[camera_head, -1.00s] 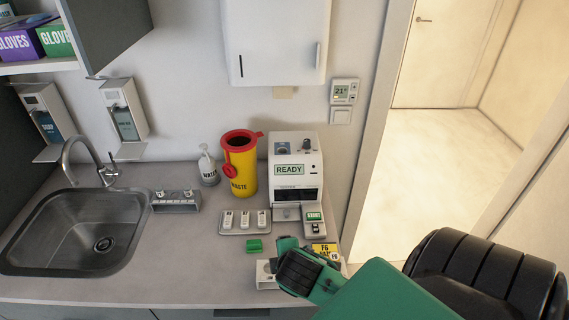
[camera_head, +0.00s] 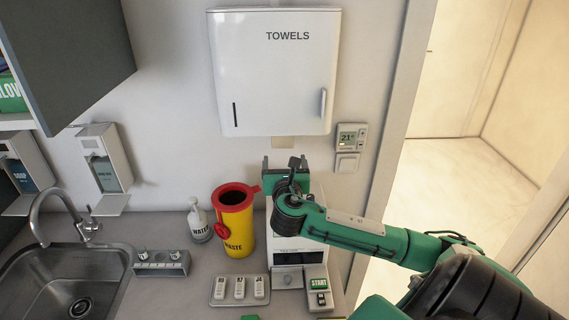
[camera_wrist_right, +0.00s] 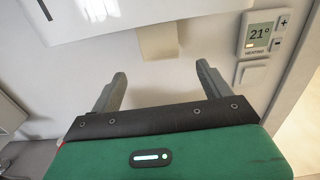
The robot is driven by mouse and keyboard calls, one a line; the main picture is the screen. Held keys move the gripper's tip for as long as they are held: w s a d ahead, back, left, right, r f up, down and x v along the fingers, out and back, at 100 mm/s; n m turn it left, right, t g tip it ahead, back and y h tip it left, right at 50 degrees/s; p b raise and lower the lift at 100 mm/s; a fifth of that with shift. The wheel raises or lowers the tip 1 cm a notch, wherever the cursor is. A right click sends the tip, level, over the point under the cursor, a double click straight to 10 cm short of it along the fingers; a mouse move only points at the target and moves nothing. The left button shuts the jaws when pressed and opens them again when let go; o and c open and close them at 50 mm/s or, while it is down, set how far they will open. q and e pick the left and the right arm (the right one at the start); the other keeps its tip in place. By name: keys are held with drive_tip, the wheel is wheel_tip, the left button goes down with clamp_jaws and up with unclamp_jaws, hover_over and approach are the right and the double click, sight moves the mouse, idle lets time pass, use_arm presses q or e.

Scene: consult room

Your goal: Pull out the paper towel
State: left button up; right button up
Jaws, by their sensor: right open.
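The white towel dispenser (camera_head: 272,80), marked TOWELS, hangs on the wall at the top centre of the head view. A small beige paper towel (camera_head: 284,142) sticks out below its bottom edge. My right gripper (camera_head: 285,163) is raised just below the towel, in front of the white machine. In the right wrist view, the open fingers (camera_wrist_right: 160,82) point up toward the wall, with the paper towel (camera_wrist_right: 159,42) beyond and between them. Nothing is between the fingers, and they look apart from the towel. My left gripper is not in view.
A thermostat (camera_head: 351,137) is on the wall to the right of the towel. The white machine (camera_head: 292,255), a yellow waste bin (camera_head: 238,228) with red rim and a spray bottle (camera_head: 199,222) stand on the counter below. A sink (camera_head: 60,285) is at left.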

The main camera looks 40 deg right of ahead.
sight(283, 144)
drive_tip(key=b+x, duration=0.1)
drive_tip(key=x, duration=0.7)
drive_tip(key=shift+w+d, duration=0.7)
drive_tip(key=shift+w, duration=0.1)
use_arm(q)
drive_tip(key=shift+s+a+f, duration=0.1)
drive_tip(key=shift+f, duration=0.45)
use_arm(e)
drive_tip(key=shift+c, duration=0.2)
drive_tip(key=c, duration=0.7)
drive_tip(key=shift+f, duration=0.25)
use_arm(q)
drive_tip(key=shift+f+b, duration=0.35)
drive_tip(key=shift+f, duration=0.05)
use_arm(e)
drive_tip(key=shift+f, duration=1.15)
drive_tip(key=shift+f, duration=0.2)
